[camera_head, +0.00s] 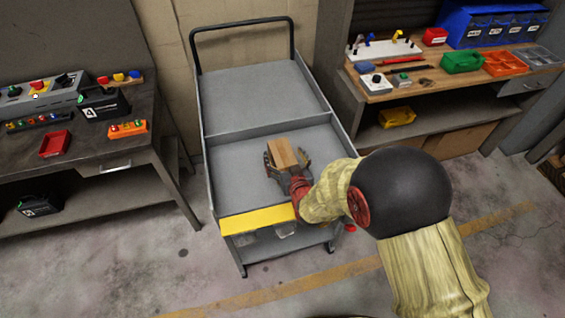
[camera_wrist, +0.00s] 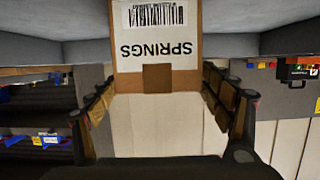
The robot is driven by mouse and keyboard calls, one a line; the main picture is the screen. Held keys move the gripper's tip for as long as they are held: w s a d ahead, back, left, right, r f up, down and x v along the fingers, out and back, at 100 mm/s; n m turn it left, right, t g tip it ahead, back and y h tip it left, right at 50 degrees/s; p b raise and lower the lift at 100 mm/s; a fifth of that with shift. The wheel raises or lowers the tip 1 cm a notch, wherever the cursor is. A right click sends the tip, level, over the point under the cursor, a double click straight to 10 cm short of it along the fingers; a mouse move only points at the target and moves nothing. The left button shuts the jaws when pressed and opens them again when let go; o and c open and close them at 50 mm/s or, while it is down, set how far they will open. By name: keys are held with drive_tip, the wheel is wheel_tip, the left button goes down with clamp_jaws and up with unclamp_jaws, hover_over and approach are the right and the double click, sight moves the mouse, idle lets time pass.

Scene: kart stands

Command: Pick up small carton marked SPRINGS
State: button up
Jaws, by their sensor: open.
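The small carton marked SPRINGS (camera_head: 283,152) is a brown box standing on the lower front deck of the grey cart (camera_head: 240,170). In the wrist view the carton (camera_wrist: 157,47) shows upside down at the top middle, with a white label, barcode and the word SPRINGS. My gripper (camera_head: 287,161) is at the carton, with one finger on each side of it. In the wrist view my gripper's fingers (camera_wrist: 158,84) are spread wide, with the carton's near end between or just beyond their tips. Whether the pads touch the carton is not clear.
The cart has a yellow front edge (camera_head: 258,219), raised side rims and a divider; the rest of its deck is clear. A dark workbench (camera_head: 80,158) with control boxes stands left. A wooden bench (camera_head: 425,80) with bins and tools stands right.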

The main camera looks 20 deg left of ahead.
drive_tip(key=shift+x, duration=1)
drive_tip(key=c, duration=0.4)
drive_tip(key=c, duration=1.2)
drive_tip(key=shift+r, duration=0.1)
drive_tip(key=shift+c, duration=0.6)
